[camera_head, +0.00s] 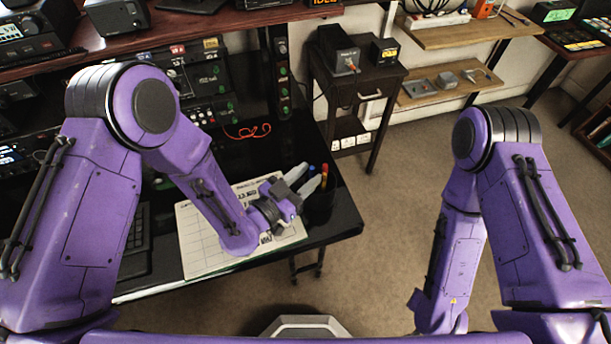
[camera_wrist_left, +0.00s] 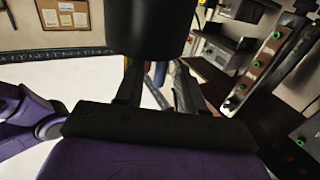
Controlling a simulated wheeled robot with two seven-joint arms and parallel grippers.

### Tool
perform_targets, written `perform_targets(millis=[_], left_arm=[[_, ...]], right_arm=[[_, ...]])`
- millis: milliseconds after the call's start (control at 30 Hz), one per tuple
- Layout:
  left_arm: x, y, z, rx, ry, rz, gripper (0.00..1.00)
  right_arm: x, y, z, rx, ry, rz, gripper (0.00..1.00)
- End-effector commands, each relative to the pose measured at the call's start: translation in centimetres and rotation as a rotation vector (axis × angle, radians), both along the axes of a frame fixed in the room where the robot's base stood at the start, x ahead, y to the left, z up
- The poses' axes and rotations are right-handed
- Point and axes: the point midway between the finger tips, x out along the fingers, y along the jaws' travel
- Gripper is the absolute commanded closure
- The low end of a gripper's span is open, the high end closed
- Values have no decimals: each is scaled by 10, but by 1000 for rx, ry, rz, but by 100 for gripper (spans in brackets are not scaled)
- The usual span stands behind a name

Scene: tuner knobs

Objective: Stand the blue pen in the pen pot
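The dark pen pot (camera_head: 318,207) stands at the right end of the black desk, with an orange-red pen (camera_head: 324,172) rising from it. The pot shows as a black cylinder (camera_wrist_left: 150,28) at the top of the left wrist view. A small blue pen part (camera_wrist_left: 160,75) shows below it, between the fingers; its full length is hidden, and whether it is in the pot I cannot tell. My left gripper (camera_head: 303,180) is beside the pot, with its fingers (camera_wrist_left: 158,90) apart. No finger clearly grips the pen. My right gripper is out of view.
A white printed sheet (camera_head: 200,235) lies on the desk under my left forearm. A keyboard (camera_head: 138,240) is left of it, and an orange cable (camera_head: 247,132) lies behind. Radio gear fills the back.

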Motion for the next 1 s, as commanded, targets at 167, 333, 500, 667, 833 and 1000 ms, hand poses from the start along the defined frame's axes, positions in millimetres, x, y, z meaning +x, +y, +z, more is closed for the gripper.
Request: perform_targets(millis=[167,333,500,667,833,1000], left_arm=[[0,0,5,0,0,0,62],[-21,21,-2,0,3,2,62],[-54,53,-3,-1,4,4,62],[-76,75,0,-1,1,4,62],[-86,84,3,-1,1,1,62],[-86,84,4,0,0,0,62]], right_arm=[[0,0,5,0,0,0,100],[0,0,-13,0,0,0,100],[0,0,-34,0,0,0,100],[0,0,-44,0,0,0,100],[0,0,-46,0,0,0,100],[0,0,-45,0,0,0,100]])
